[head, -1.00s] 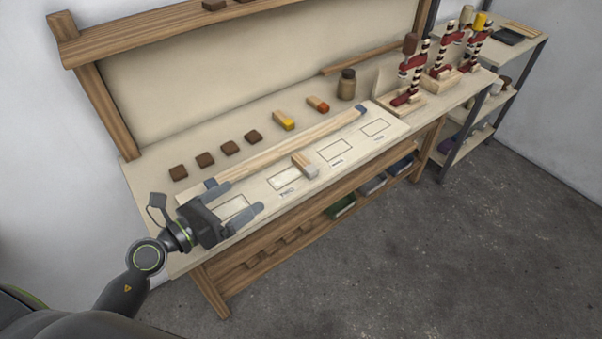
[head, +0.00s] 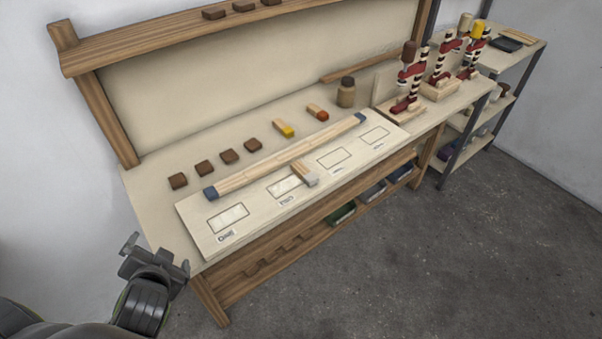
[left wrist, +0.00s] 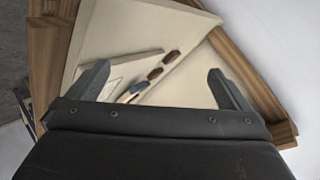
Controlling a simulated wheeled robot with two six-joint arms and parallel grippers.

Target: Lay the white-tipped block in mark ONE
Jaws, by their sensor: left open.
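The white-tipped block (head: 305,173), pale wood with a whitish end, lies on the white board (head: 255,215) at the right end of mark TWO (head: 284,187), with its white end toward the front edge. Mark ONE (head: 228,217) is an empty outlined rectangle at the board's left end. My left gripper (head: 158,255) is off the bench's front left corner, away from the block. In the left wrist view its two fingers (left wrist: 158,84) are wide apart with nothing between them. My right gripper is not in view.
A long wooden bar (head: 285,158) with blue ends lies behind the marks. Several brown blocks (head: 228,156), a yellow-tipped block (head: 284,128) and a red-tipped block (head: 317,112) lie behind it. A jar (head: 346,92) and striped stands (head: 410,80) are farther right.

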